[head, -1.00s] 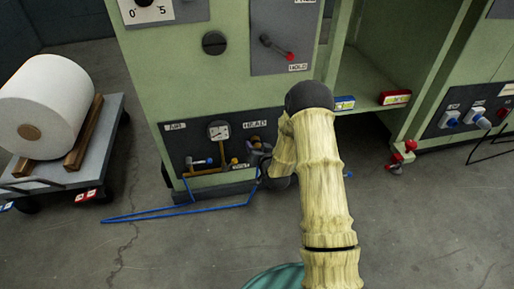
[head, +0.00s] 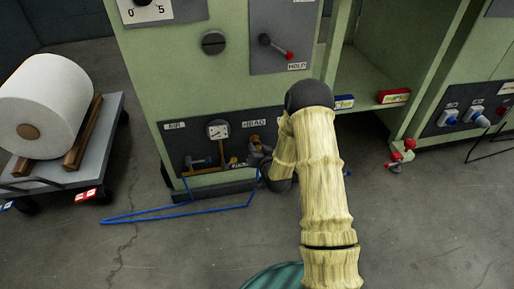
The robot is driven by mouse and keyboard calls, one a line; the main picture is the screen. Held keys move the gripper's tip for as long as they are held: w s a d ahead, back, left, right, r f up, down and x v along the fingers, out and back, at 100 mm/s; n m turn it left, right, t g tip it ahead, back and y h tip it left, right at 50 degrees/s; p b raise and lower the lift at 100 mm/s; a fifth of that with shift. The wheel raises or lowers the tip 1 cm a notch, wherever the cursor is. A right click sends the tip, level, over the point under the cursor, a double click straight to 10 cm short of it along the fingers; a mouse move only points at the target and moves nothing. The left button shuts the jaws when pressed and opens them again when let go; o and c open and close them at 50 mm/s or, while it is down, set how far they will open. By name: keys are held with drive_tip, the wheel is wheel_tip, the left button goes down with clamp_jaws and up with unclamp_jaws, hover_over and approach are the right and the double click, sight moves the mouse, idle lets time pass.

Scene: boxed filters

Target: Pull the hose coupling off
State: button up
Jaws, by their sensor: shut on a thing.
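The green machine's dark lower panel (head: 176,141) carries a round gauge (head: 218,130), brass pipework and a small lever valve. My gripper (head: 259,152) is at the right end of this panel, shut on the hose coupling, which is small and mostly hidden by the jaws and wrist. The blue hose (head: 178,213) loops over the floor, and one end rises to my gripper. I cannot tell whether the coupling still sits on its fitting.
A trolley (head: 105,130) with a big white roll (head: 47,106) stands at the left. Red valve parts (head: 402,157) are on the right, below a shelf with a red box (head: 394,96) and a blue box (head: 344,102). The floor in front is mostly clear.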

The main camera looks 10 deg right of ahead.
drive_tip(key=shift+s, duration=2.2)
drive_tip(key=s+b, duration=0.1)
drive_tip(key=s, duration=0.7)
drive_tip(key=shift+s, duration=0.4)
idle(0.4)
